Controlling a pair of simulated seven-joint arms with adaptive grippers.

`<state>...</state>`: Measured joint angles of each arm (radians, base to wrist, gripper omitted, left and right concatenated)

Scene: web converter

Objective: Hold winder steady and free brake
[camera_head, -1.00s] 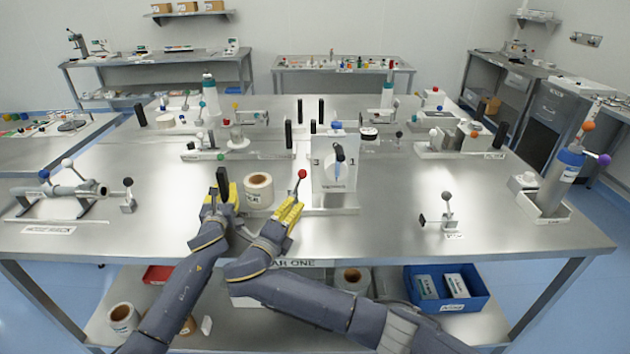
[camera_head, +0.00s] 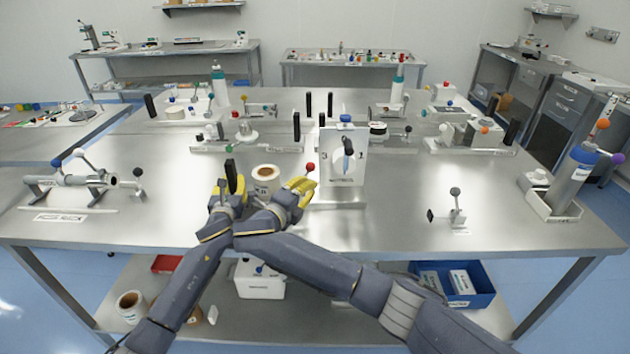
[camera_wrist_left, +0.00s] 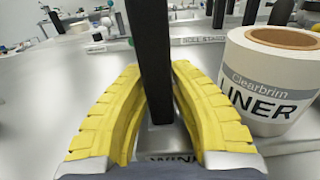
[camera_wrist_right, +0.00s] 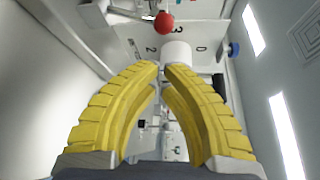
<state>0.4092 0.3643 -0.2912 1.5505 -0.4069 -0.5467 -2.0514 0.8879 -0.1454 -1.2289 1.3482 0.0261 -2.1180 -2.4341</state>
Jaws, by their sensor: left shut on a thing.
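The winder shows as an upright black post (camera_head: 231,175) on a base, its plate partly reading "WIN" in the left wrist view. My left gripper (camera_head: 228,194) is shut around this post (camera_wrist_left: 152,60), low down. A white liner roll (camera_head: 266,179) stands just right of it and also shows in the left wrist view (camera_wrist_left: 268,85). A red ball knob (camera_head: 310,168) on a lever, apparently the brake, stands right of the roll. My right gripper (camera_head: 308,185) is beside it; in the right wrist view its fingertips (camera_wrist_right: 163,66) nearly meet, with the red knob (camera_wrist_right: 163,22) beyond them.
A white numbered dial panel (camera_head: 342,155) stands right of the red knob. A pipe fixture (camera_head: 85,185) is at left. The front right tabletop is mostly clear.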

